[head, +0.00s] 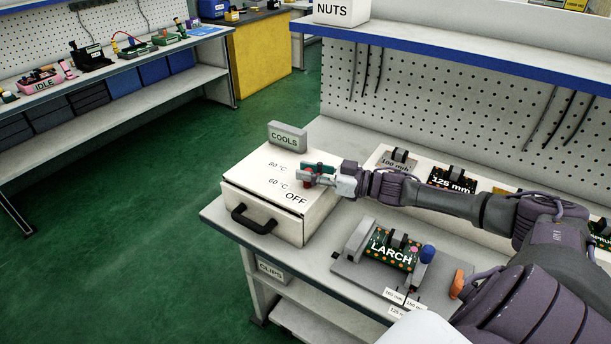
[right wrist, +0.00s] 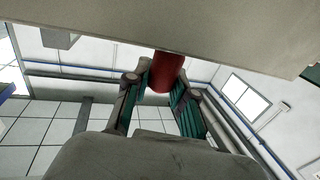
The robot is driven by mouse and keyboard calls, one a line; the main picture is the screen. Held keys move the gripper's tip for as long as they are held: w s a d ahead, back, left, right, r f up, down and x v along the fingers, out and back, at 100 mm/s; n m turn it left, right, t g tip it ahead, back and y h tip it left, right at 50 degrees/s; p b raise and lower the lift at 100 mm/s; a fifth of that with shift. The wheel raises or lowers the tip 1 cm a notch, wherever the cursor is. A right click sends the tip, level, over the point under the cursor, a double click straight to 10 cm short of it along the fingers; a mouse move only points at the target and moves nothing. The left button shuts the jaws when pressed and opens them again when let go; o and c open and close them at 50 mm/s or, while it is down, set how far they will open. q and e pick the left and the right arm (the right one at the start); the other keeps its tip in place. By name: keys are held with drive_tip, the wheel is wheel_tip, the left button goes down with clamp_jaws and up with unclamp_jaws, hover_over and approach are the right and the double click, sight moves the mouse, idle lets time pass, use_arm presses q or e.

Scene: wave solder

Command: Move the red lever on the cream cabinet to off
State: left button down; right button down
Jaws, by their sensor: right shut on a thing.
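The cream cabinet (head: 265,215) stands on the bench with a black handle on its front. Its top carries the marks 80 °C, 60 °C and OFF. The red lever (head: 308,184) shows as a small red patch beside the 60 °C and OFF marks, mostly covered by my right gripper (head: 312,172); its exact setting cannot be told. In the right wrist view the red lever (right wrist: 166,70) is a red cylinder between the teal-padded fingers of my right gripper (right wrist: 157,95), which is shut on it. My left gripper is not in view.
A fixture with the LARCH board (head: 394,248) sits on the bench at right, below my right arm. A cream tray (head: 375,157) with boards lies behind the arm. Green floor (head: 130,260) is clear at left.

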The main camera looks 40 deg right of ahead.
idle(0.3)
drive_tip(key=c, duration=0.9)
unclamp_jaws()
drive_tip(key=shift+s, duration=0.1)
drive_tip(key=shift+c, duration=0.2)
drive_tip(key=v, duration=1.2)
drive_tip(key=shift+d, duration=0.15)
